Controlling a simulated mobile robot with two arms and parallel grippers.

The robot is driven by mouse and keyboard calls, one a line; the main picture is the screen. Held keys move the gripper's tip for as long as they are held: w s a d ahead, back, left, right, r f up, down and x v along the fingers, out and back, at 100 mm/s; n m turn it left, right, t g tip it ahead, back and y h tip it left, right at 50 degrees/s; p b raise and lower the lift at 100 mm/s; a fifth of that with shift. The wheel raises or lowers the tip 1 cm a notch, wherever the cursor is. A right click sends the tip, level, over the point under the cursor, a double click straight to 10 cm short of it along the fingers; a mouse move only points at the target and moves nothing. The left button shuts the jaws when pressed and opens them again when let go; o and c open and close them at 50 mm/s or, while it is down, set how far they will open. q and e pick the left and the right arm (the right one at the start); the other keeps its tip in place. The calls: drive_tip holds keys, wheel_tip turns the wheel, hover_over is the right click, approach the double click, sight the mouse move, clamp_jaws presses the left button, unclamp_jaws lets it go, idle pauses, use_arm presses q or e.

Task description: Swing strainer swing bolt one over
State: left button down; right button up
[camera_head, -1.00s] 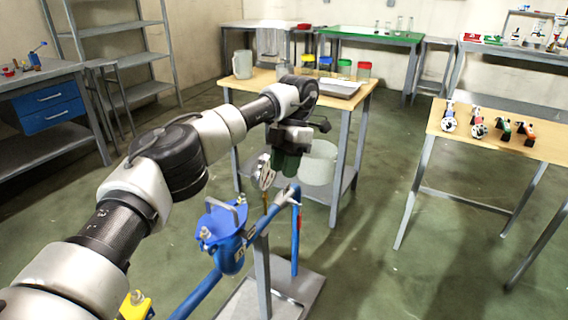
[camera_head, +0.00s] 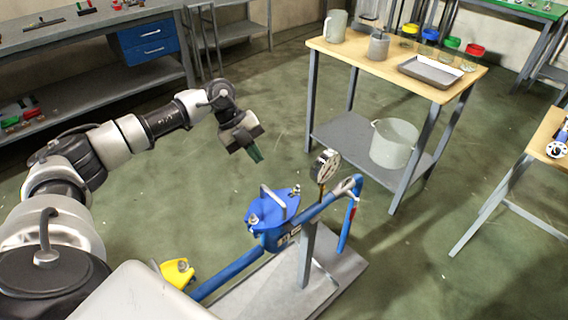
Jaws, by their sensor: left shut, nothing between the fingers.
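The blue strainer (camera_head: 274,214) sits on a blue pipe on a stand in the lower middle of the head view. Its lid carries a grey bar handle, with small pale swing bolts (camera_head: 254,219) around the rim. I cannot tell which of them is bolt one. My left gripper (camera_head: 256,155) is shut and empty, hanging in the air behind and above the strainer, apart from it. My right gripper is not in view.
A round gauge (camera_head: 325,166) rises beside the strainer. A yellow-handled part (camera_head: 178,271) is on the pipe at left. A wooden-top table (camera_head: 400,62) with a tray (camera_head: 430,72) stands behind, a white bucket (camera_head: 394,143) on its lower shelf. Floor between is clear.

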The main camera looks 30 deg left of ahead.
use_arm(q)
approach(294, 189)
drive_tip(key=shift+n, duration=0.4)
drive_tip(key=s+f, duration=0.1)
drive_tip(key=s+d+f, duration=0.1)
drive_tip(key=f, duration=0.1)
drive_tip(key=s+f, duration=0.1)
drive_tip(key=shift+d+f+p, duration=0.15)
drive_tip(key=shift+f+p, duration=0.15)
drive_tip(key=shift+w+d+f, duration=0.3)
drive_tip(key=shift+w+d, duration=0.2)
drive_tip(key=shift+w, duration=0.1)
drive_tip(key=shift+w+d+f, duration=0.3)
drive_tip(key=shift+w+d, duration=0.2)
drive_tip(key=shift+w, duration=0.1)
drive_tip(key=shift+w+d+f, duration=0.15)
drive_tip(key=shift+w+d, duration=0.1)
drive_tip(key=shift+w, duration=0.05)
drive_tip(key=shift+p, duration=0.3)
